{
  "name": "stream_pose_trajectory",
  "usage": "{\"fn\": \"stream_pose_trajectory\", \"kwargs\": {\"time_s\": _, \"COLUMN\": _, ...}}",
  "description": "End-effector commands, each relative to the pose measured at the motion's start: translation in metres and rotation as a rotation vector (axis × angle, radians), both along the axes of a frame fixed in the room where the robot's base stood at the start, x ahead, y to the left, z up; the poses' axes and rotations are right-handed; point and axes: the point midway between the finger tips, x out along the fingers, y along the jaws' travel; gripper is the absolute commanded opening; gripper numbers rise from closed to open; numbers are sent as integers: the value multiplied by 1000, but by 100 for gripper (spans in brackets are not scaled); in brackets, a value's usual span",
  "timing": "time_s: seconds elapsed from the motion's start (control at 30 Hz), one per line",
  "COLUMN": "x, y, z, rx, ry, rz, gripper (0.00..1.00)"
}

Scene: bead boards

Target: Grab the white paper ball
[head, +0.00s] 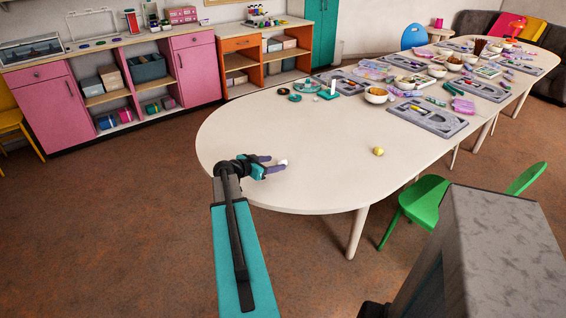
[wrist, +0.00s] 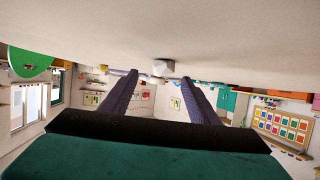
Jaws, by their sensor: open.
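The white paper ball (head: 283,163) lies on the near left part of the long white table (head: 240,130). In the head view it is right at the fingertips of my gripper (head: 275,164), which is low over the table top. In the wrist view the ball (wrist: 163,68) shows just beyond the tips, centred between the two purple fingers of my gripper (wrist: 160,80). The fingers are apart with nothing between them along their length. I cannot tell whether a fingertip touches the ball.
A small yellow ball (head: 378,151) lies farther right on the table. Bead boards (head: 428,117), bowls (head: 376,95) and a teal stand (head: 328,94) fill the far part. A green chair (head: 424,203) stands at the right edge. The table around my gripper is clear.

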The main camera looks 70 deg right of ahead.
Motion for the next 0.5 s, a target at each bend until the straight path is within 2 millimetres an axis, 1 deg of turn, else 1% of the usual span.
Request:
{"fn": "stream_pose_trajectory", "kwargs": {"time_s": 0.27, "x": 0, "y": -3, "z": -1, "rx": 0, "ry": 1, "rz": 0, "gripper": 55}}
{"fn": "stream_pose_trajectory", "kwargs": {"time_s": 0.5, "x": -6, "y": -21, "z": -8, "rx": 1, "ry": 3, "rz": -1, "gripper": 55}}
